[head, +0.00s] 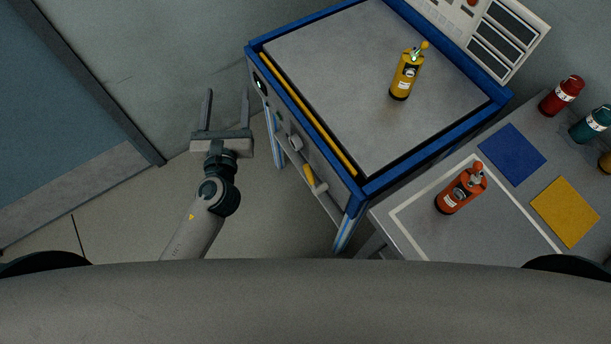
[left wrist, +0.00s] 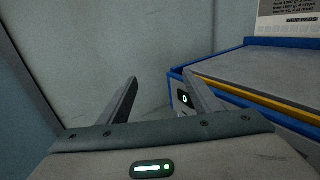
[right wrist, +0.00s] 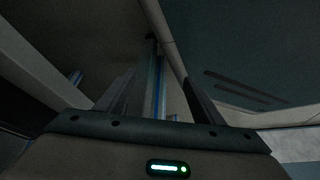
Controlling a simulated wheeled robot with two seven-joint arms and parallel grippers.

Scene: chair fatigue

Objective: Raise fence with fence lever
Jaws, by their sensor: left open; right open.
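A long yellow bar (head: 310,115), which looks like the fence, lies low along the front edge of the blue-rimmed machine table (head: 450,128). It also shows in the left wrist view (left wrist: 245,98). Below it, on the machine's front, is a lever with a yellow grip (head: 310,177), probably the fence lever; a grey knob (head: 295,142) sits nearby. My left gripper (head: 227,95) is open and empty, left of the machine and apart from it. In the left wrist view my left gripper (left wrist: 160,80) points toward the wall and table corner. My right gripper (right wrist: 158,80) is open in a dim space.
A yellow bottle (head: 405,76) stands on the machine table. A side table (head: 408,225) at the right holds an orange bottle (head: 461,190), a blue square (head: 512,153), a yellow square (head: 566,211) and more bottles. Clear floor (head: 270,215) lies between my left arm and the machine.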

